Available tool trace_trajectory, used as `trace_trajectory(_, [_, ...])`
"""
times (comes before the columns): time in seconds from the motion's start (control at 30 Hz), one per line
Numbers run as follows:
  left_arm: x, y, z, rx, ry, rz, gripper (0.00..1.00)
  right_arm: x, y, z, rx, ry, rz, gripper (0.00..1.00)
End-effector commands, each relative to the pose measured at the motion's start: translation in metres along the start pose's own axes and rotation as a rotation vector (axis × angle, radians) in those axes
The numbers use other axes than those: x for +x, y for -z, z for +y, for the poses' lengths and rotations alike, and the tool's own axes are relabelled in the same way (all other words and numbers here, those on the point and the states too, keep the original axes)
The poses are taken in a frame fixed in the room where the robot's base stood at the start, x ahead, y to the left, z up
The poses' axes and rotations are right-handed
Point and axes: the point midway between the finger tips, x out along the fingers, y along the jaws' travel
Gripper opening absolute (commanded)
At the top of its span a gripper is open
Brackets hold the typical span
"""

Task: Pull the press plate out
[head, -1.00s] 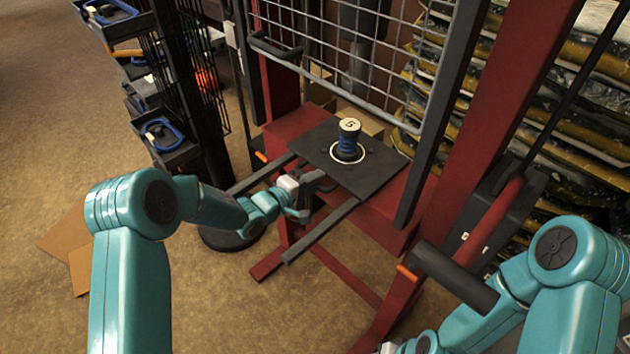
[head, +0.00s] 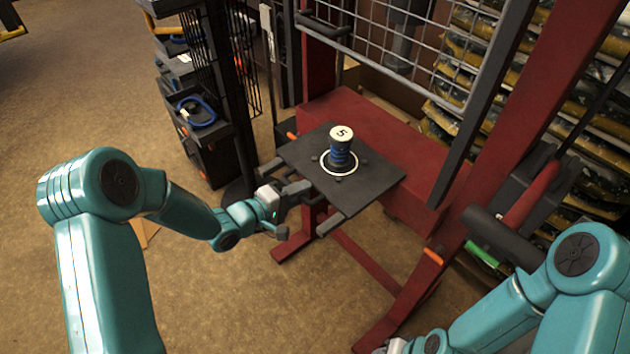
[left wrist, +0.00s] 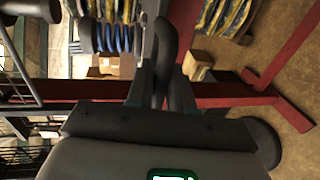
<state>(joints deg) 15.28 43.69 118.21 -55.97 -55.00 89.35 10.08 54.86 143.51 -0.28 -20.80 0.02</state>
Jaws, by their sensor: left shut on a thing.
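The press plate (head: 372,186) is a dark square plate on two rails at the front of the red press. It sticks out well past the red bed (head: 392,130). A blue coiled part with a white cap marked 5 (head: 342,148) stands upright on it inside a white ring. My left gripper (head: 292,194) is at the plate's near left edge, shut on its dark handle. In the left wrist view the fingers (left wrist: 160,88) close around the dark handle (left wrist: 165,45), and the blue coils (left wrist: 118,38) show beyond. My right arm is at the lower right; its fingers are out of the picture.
A wire mesh guard (head: 410,45) hangs above the bed. A black rack with bins (head: 195,112) stands behind on the left. A red-gripped lever (head: 530,192) is on the press's right. The floor at left is open.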

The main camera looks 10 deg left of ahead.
Motion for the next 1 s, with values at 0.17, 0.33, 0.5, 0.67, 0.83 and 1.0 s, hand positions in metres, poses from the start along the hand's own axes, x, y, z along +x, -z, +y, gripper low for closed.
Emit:
trace_trajectory(0.17, [-0.025,0.001,-0.005,-0.002,0.000,0.003,0.00,-0.001,0.000,0.000,0.000,0.000,0.000,0.43])
trace_trajectory(0.33, [-0.038,0.001,-0.007,0.000,-0.002,0.001,0.00,-0.002,0.000,-0.001,0.000,0.000,0.000,0.43])
trace_trajectory(0.5, [-0.043,0.000,-0.008,0.001,-0.002,0.000,0.00,-0.002,0.000,-0.001,0.000,0.000,0.000,0.43])
trace_trajectory(0.67, [-0.044,0.000,-0.008,0.002,-0.003,0.000,0.00,-0.002,0.000,-0.001,0.000,0.000,0.000,0.43])
trace_trajectory(0.83, [-0.044,0.000,-0.008,0.002,-0.003,0.000,0.31,-0.002,0.000,-0.001,0.000,0.000,0.000,0.43])
trace_trajectory(1.0, [-0.044,0.000,-0.008,0.001,-0.003,0.000,0.40,-0.002,0.000,-0.001,0.000,0.000,0.000,0.43])
